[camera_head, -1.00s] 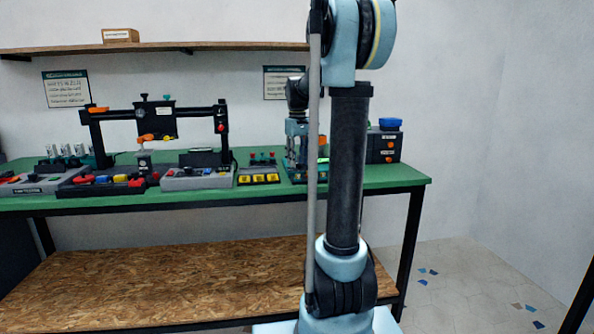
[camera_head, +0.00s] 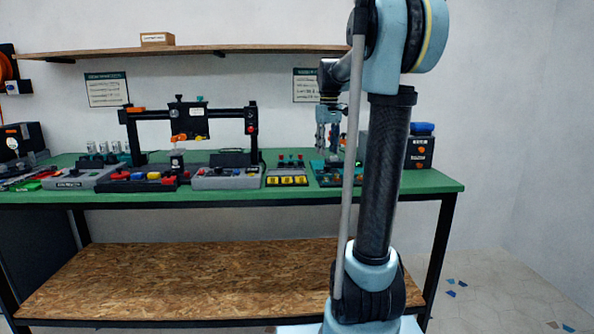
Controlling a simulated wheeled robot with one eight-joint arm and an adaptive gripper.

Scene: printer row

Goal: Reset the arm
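My arm rises in the right half of the head view, and its far part reaches toward the bench behind the upright link. My gripper (camera_head: 329,138) is light blue and points down above the right part of the green workbench (camera_head: 225,197). It is small and partly close to the line of my arm's grey rod. I see nothing clearly held in it, but the gap between its fingers is too small to judge. A dark teal device (camera_head: 328,178) sits on the bench below it.
A black gantry frame (camera_head: 190,113) stands at the bench's middle left, with several button panels (camera_head: 227,178) in front. A dark box with a blue top (camera_head: 420,150) stands at the right end. A wooden shelf (camera_head: 230,49) hangs above.

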